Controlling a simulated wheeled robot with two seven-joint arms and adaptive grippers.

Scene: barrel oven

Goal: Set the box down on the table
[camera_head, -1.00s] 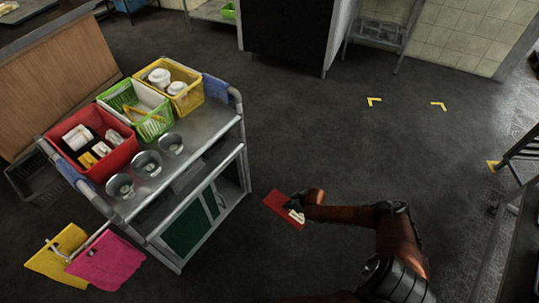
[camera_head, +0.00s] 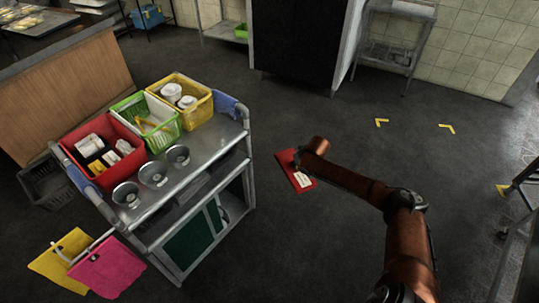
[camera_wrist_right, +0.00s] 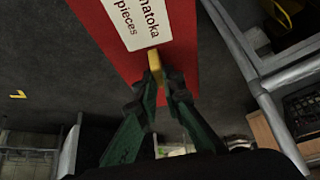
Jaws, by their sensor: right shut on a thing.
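The red box (camera_head: 289,170) with a white label is at the end of my right arm, in the gap to the right of the metal cart. In the right wrist view the box (camera_wrist_right: 183,55) fills the upper middle, with part of its printed label readable. My right gripper (camera_wrist_right: 156,78) is shut on the box's near edge, at a small yellow piece. In the head view the right arm mostly hides the fingers. The box appears held above the dark floor. A counter with a wooden side (camera_head: 80,90) stands at the upper left. My left gripper is not in view.
The metal cart (camera_head: 205,165) carries red, green and yellow baskets and three metal cups. Pink (camera_head: 108,268) and yellow (camera_head: 62,262) cloths hang at its near end. A metal rack (camera_head: 400,12) stands at the back wall. The floor right of the cart is open.

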